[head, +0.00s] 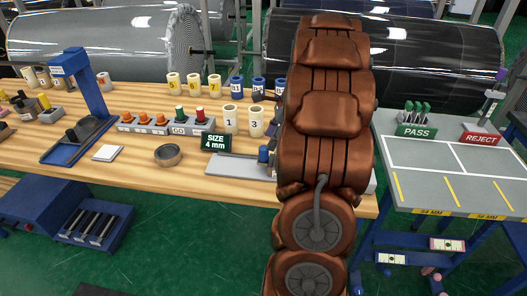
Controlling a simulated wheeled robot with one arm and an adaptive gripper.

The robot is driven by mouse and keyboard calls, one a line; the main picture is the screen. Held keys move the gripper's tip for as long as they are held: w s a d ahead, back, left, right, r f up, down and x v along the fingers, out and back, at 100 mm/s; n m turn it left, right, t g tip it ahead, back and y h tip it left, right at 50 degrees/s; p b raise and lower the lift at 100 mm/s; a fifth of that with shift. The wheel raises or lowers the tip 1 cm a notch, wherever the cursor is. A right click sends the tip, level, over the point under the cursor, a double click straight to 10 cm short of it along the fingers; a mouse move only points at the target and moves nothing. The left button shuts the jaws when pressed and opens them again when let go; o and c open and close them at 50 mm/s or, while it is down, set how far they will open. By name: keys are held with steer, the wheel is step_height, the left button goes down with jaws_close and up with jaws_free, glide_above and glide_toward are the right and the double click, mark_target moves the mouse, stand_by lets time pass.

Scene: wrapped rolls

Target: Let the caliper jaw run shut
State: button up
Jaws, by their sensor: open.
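My gripper is not to be made out; my own arm links fill the middle of the head view and hide that area.
Numbered cylinders (230,119) stand left of my arm. A button box marked GO (165,126), a tape ring (169,155) and a blue press (82,95) are further left. A grey table (440,155) with PASS and REJECT signs is right. Large wrapped rolls (100,40) lie behind.

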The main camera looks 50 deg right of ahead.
mark_target(264, 152)
steer(key=p+x, duration=0.1)
steer(key=x, duration=0.5)
steer(key=shift+f, duration=0.1)
jaws_close()
stand_by(0.3)
